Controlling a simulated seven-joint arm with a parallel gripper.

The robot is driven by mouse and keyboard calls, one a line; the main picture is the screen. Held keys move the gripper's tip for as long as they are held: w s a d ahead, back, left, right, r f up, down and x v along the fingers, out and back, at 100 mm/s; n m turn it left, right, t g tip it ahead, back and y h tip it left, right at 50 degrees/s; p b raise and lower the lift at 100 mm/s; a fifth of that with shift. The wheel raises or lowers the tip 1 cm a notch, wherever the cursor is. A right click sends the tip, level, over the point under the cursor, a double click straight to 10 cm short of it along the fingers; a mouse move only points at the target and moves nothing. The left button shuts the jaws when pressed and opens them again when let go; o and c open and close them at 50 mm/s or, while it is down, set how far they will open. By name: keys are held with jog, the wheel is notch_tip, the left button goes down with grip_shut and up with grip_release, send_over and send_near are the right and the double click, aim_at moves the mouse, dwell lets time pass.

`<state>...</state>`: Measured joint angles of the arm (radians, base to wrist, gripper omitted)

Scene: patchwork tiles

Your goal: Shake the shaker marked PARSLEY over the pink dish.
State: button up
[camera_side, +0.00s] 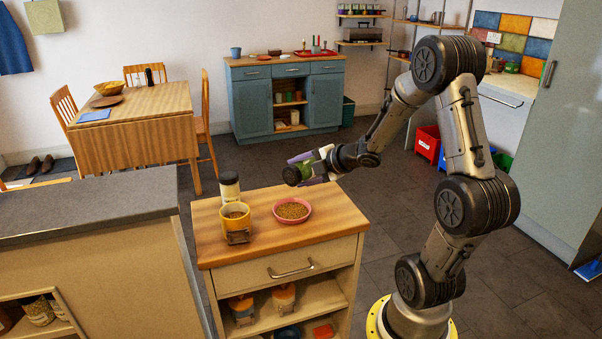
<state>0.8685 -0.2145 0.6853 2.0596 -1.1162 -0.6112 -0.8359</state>
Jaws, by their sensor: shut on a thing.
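The pink dish stands on the wooden top of the small cabinet and holds brown grains or crumbs.
A yellow pot (235,222) with brown contents stands left of the dish, a small dark-fronted item (238,237) before it. A white jar with a black lid (229,190) stands behind. The cabinet top (333,222) is clear on the right. A grey counter (80,212) lies left.

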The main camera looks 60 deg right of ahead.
dwell(0.3)
jog(key=shift+s+d+f, duration=0.1)
jog(key=shift+d+f, duration=0.15)
jog(key=shift+f, duration=0.35)
jog(key=shift+r+m+y, duration=0.45)
jog(key=shift+m+y, duration=0.15)
jog(key=shift+m, duration=0.1)
jog(key=shift+a+r+m+t+y, duration=0.35)
jog(key=shift+r+m+t+y, duration=0.3)
jog(key=shift+m+y, duration=0.3)
